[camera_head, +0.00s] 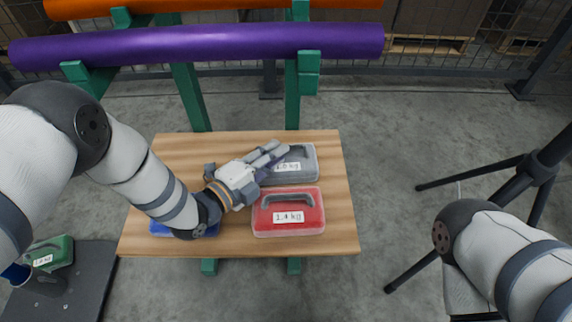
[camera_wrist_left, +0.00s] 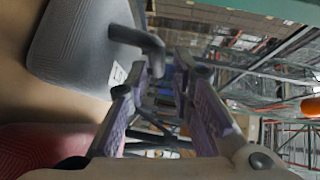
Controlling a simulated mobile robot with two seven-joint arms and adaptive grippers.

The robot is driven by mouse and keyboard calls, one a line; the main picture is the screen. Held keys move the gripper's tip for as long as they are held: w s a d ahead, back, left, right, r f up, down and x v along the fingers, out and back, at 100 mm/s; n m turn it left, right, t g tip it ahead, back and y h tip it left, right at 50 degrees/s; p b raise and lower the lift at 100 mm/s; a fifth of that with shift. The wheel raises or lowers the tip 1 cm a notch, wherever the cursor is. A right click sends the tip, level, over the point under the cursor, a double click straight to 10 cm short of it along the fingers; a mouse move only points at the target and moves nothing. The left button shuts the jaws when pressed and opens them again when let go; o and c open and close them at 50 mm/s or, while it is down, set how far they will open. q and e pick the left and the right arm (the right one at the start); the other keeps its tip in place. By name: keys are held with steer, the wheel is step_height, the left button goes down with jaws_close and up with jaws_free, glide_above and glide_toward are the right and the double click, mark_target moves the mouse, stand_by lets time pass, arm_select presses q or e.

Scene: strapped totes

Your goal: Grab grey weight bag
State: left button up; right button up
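The grey weight bag (camera_head: 298,172) lies on the wooden table's back right part, with a dark handle and a white label partly covered by my fingers. My left gripper (camera_head: 279,154) is over its left side, fingers spread and pointing right. In the left wrist view, the grey bag (camera_wrist_left: 80,45) is at upper left. Its handle (camera_wrist_left: 137,37) sticks out toward the fingertips of the open left gripper (camera_wrist_left: 167,68). The handle looks close to one finger; I cannot tell whether they touch. Nothing shows held between the fingers. My right gripper is outside both views.
A red bag (camera_head: 289,219) lies just in front of the grey one on the table (camera_head: 335,235). A blue bag (camera_head: 158,230) is partly under my left arm. A green bag (camera_head: 52,250) is at lower left. Purple (camera_head: 200,44) and orange rolls lie behind. A black tripod (camera_head: 485,172) stands right.

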arm_select(q)
steer(key=shift+f+x, duration=0.2)
steer(key=shift+x, duration=0.9)
steer(key=shift+r, duration=0.15)
jaws_close()
steer(key=shift+r, duration=0.15)
